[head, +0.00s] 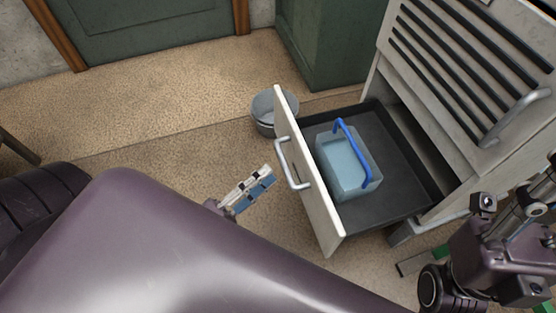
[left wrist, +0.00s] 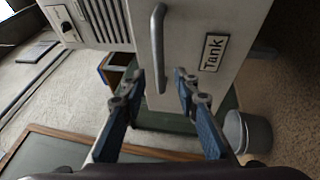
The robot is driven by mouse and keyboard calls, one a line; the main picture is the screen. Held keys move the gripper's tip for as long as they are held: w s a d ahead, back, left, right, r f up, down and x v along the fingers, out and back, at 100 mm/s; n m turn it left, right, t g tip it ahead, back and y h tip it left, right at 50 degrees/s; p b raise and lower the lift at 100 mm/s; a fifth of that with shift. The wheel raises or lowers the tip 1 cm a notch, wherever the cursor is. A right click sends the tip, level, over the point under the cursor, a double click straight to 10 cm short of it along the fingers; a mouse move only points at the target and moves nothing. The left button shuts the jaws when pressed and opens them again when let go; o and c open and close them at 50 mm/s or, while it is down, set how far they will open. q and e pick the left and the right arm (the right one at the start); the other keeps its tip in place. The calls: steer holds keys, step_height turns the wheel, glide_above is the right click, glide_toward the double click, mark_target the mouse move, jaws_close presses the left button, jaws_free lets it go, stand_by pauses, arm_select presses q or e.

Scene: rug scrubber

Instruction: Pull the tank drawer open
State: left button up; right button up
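The tank drawer (head: 312,175) stands pulled out from the pale cabinet, showing its dark tray (head: 400,185). Inside sits a clear tank (head: 343,165) with a blue handle. The drawer front has a metal bar handle (head: 290,165), also in the left wrist view (left wrist: 157,45) beside a "Tank" label (left wrist: 213,52). My left gripper (head: 262,180) is just outside the handle, apart from it. In the left wrist view its fingers (left wrist: 158,80) are spread, with the handle in line with the gap. My right arm's end (head: 500,250) is at the lower right; its fingers are unclear.
A grey bucket (head: 268,112) stands on the floor behind the drawer front. The cabinet's slatted panel (head: 465,60) rises at the upper right. A green cabinet (head: 325,40) and green door (head: 140,25) are at the back.

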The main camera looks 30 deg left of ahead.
arm_select(q)
steer(key=v, duration=0.5)
steer(key=shift+s+a, duration=0.15)
steer(key=shift+s, duration=0.05)
